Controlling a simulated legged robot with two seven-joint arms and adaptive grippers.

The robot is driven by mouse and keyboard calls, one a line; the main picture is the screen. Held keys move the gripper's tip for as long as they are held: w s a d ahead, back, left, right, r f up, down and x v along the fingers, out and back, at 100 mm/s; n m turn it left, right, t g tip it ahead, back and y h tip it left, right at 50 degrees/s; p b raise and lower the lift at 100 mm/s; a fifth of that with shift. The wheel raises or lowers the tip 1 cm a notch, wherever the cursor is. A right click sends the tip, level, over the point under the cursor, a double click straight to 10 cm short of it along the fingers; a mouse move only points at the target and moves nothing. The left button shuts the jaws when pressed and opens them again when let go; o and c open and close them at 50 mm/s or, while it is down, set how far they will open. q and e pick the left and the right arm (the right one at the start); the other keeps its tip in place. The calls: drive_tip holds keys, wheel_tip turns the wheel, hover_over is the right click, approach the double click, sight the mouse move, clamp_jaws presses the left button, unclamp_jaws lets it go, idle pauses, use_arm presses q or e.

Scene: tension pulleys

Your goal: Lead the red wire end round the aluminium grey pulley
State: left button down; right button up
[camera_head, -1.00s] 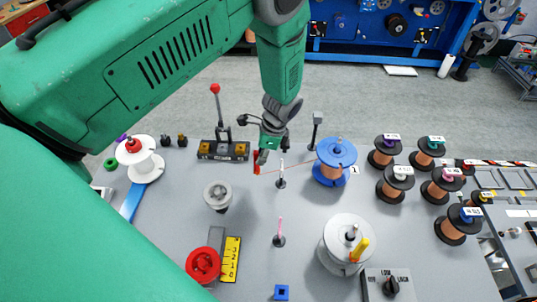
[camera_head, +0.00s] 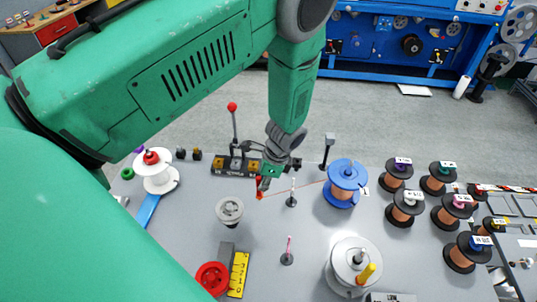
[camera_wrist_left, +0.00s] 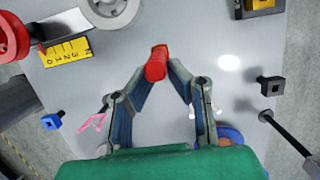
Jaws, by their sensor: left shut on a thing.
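The red wire end (camera_head: 259,189) is a small red piece held between the fingertips of my left gripper (camera_head: 264,183), above the table. In the left wrist view the red wire end (camera_wrist_left: 156,65) sits between the shut fingertips (camera_wrist_left: 163,66). A thin wire runs from it rightward, past a white-tipped pin (camera_head: 292,194), to the blue spool (camera_head: 347,180). The aluminium grey pulley (camera_head: 230,208) stands left of and nearer than the wire end, apart from it; part of it shows in the left wrist view (camera_wrist_left: 109,8). My right gripper is not in view.
A pink-tipped pin (camera_head: 288,250) and a large pale spool (camera_head: 343,268) stand nearer. A red knob (camera_head: 212,278) and yellow scale (camera_head: 238,274) lie below the pulley. A lever stand (camera_head: 234,135) is behind the gripper. Several copper spools (camera_head: 397,175) stand right.

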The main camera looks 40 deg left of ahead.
use_arm(q)
drive_tip(key=shift+s+d, duration=0.2)
drive_tip(key=shift+s, duration=0.65)
drive_tip(key=shift+s+d, duration=0.25)
drive_tip(key=shift+s, duration=0.55)
drive_tip(key=shift+s+d, duration=0.2)
drive_tip(key=shift+s, duration=0.65)
